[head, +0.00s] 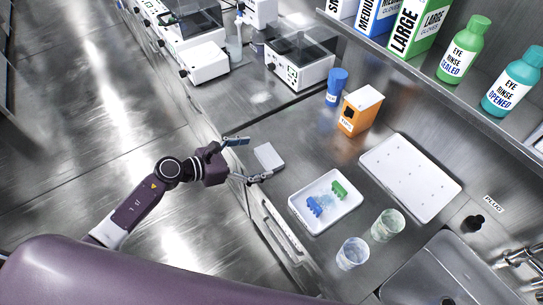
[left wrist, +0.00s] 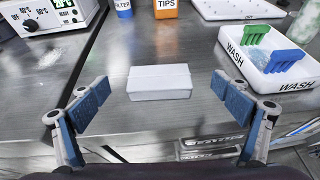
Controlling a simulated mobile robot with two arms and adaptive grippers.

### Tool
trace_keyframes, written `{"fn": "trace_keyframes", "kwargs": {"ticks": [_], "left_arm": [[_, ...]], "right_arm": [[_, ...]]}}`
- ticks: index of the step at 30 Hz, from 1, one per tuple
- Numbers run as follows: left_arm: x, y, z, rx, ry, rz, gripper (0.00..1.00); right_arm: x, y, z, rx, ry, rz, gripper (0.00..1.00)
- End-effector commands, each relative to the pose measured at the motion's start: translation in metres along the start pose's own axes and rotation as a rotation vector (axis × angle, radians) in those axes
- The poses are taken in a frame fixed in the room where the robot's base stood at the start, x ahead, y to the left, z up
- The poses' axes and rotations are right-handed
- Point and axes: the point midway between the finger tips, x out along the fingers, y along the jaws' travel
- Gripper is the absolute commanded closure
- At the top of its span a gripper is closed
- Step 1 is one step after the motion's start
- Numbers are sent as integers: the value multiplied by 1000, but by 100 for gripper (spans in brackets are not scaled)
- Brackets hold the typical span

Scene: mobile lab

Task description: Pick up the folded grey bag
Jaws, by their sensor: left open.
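The folded grey bag (head: 269,156) is a small, pale grey flat block lying on the steel counter near its front edge. In the left wrist view the bag (left wrist: 160,82) lies centred ahead, between the lines of the two fingers. My left gripper (head: 249,159) is open and empty at the counter edge, its fingers spread to either side of the bag's near side. The blue-padded fingers of the left gripper (left wrist: 164,98) show no contact with the bag. My right gripper is not in view.
A white wash tray (head: 325,228) holding blue and green racks lies right of the bag, with two clear beakers (head: 352,254) nearby. An orange tips box (head: 360,110) and blue filter bottle (head: 337,85) stand behind. The counter around the bag is clear.

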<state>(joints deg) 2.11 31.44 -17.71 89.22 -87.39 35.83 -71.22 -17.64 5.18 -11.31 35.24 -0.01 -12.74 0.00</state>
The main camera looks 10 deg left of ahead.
Motion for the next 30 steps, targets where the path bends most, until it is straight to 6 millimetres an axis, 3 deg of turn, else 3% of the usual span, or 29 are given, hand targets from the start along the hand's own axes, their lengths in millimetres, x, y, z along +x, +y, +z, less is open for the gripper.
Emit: {"fn": "trace_keyframes", "kwargs": {"ticks": [9, 19, 30], "left_arm": [[45, -1, -8, -3, -3, 1, 7], [52, -1, -8, -4, -1, 2, 7], [52, 0, -8, -5, -1, 2, 48]], "right_arm": [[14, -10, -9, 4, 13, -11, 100], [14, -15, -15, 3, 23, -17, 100], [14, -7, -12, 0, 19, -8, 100]]}}
